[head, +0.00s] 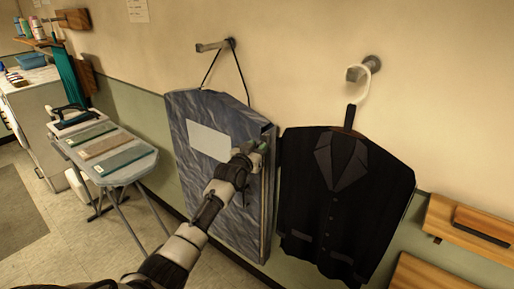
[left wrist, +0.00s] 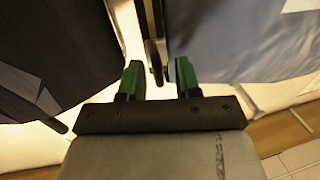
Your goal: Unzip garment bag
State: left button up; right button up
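The garment bag (head: 195,180) is blue-grey with a pale label (head: 209,141) and hangs by a dark cord from a wall hook (head: 216,46). My left gripper (head: 262,150) is at the bag's right edge, in its upper half. In the left wrist view my left gripper (left wrist: 159,76) has its two green fingers apart. A narrow dark piece, perhaps the zipper pull (left wrist: 156,62), shows between and just beyond the fingertips. The bag (left wrist: 235,40) fills the right of that view. In the head view my gripper and wrist hide part of the bag's edge. My right gripper is not in view.
A dark suit jacket (head: 330,210) hangs close to the right of the bag from a second hook (head: 365,70). An ironing board (head: 108,160) with folded cloths stands at left. Wooden boards (head: 465,222) are on the wall at right. Floor is open at lower left.

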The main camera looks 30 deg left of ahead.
pick_arm(q)
grip_shut()
dwell(0.3)
